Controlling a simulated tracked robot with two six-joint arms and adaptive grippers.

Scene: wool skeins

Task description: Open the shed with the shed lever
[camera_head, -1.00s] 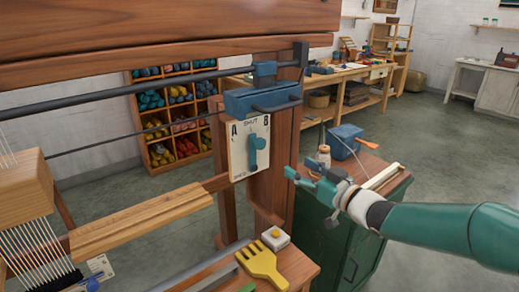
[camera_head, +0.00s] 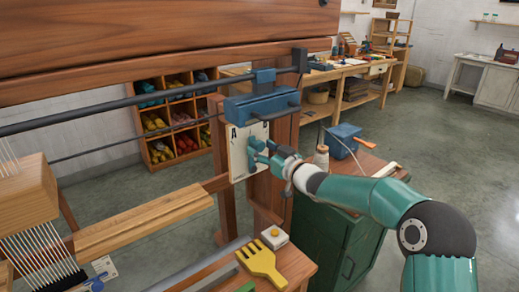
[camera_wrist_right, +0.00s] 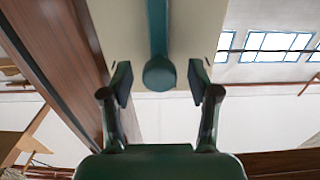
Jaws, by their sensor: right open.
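The shed lever (camera_wrist_right: 159,72) is a teal lever with a round knob. It is mounted on a pale plate (camera_head: 236,160) marked A, on the loom's wooden post, below a blue housing. My right gripper (camera_wrist_right: 158,84) is open, with one finger on each side of the lever knob in the right wrist view; I see gaps between the fingers and the knob. In the head view my right gripper (camera_head: 264,153) covers part of the plate and most of the lever. My left gripper is not in view.
A blue housing (camera_head: 261,104) and dark rods sit just above the plate. A yellow comb (camera_head: 262,263) and a white block with a yellow button (camera_head: 275,237) lie on the wooden ledge below. A green cabinet (camera_head: 335,235) with a blue bin (camera_head: 343,139) stands to the right.

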